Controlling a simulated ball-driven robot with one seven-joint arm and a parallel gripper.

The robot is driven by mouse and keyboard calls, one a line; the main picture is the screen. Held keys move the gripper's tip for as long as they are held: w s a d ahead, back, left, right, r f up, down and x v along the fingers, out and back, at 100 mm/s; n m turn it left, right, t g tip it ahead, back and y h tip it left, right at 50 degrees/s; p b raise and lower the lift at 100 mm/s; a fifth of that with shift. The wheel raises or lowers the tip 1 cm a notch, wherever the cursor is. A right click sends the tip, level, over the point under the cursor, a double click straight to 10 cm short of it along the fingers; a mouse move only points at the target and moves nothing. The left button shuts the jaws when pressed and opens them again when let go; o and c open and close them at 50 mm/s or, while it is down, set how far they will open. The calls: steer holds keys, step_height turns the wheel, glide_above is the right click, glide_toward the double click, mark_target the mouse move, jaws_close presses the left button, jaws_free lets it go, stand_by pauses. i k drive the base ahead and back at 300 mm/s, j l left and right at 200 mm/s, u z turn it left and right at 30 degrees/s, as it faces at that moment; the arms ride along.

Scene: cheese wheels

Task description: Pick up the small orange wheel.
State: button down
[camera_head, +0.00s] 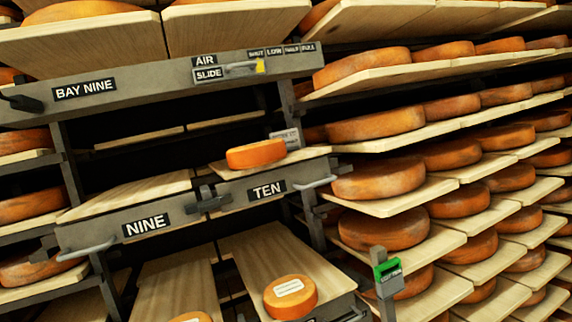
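Another small orange wheel (290,297) with a white label on top lies on a lower board (280,250). The top of a third small wheel (192,317) shows at the bottom edge, mostly cut off. My gripper does not show in this view.
The drawer marked NINE (147,226) has a bare board and a bar handle. A rail marked BAY NINE (85,89) with an air slide lever (243,66) crosses above. Racks of large wheels (379,178) fill the right.

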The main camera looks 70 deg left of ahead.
mark_target(253, 155)
steer(key=u, duration=1.35)
